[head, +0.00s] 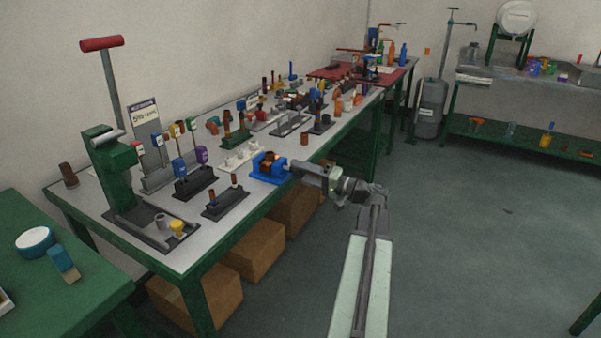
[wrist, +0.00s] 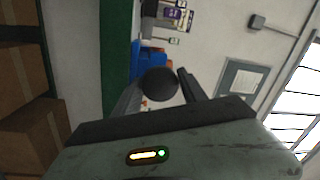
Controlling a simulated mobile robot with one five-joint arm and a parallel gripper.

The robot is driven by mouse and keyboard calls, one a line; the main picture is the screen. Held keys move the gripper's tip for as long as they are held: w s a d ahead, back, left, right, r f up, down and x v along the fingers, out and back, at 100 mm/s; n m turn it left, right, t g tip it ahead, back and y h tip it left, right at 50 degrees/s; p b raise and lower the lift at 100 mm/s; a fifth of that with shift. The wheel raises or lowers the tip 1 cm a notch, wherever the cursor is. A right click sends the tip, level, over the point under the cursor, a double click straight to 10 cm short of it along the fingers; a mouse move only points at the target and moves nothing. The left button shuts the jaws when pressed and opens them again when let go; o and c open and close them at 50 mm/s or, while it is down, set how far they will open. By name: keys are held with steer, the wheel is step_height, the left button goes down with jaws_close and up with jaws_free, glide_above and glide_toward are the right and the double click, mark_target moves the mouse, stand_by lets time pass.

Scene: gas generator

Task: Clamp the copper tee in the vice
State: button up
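The blue vice (head: 266,168) stands at the front edge of the long grey-topped bench. A brown copper piece (head: 268,158), which looks like the tee, sits at its jaws; whether it is clamped I cannot tell. My gripper (head: 296,165) is at the vice's right end, by its screw handle. In the wrist view a dark round knob (wrist: 159,84) lies between my two fingers (wrist: 160,82), one on each side. Whether they press on it is unclear. Behind the knob, the vice's blue body (wrist: 136,60) and some orange-brown copper (wrist: 155,58) show, partly hidden.
A dark stand with copper posts (head: 225,205) is left of the vice. A green press (head: 120,175) stands at the bench's near end. Cardboard boxes (head: 255,250) lie under the bench. The floor (head: 480,220) to the right is clear.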

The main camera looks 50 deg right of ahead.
steer(key=shift+o, duration=0.9)
steer(key=v, duration=0.7)
steer(key=shift+s+b, duration=0.45)
steer(key=shift+d+f, duration=0.1)
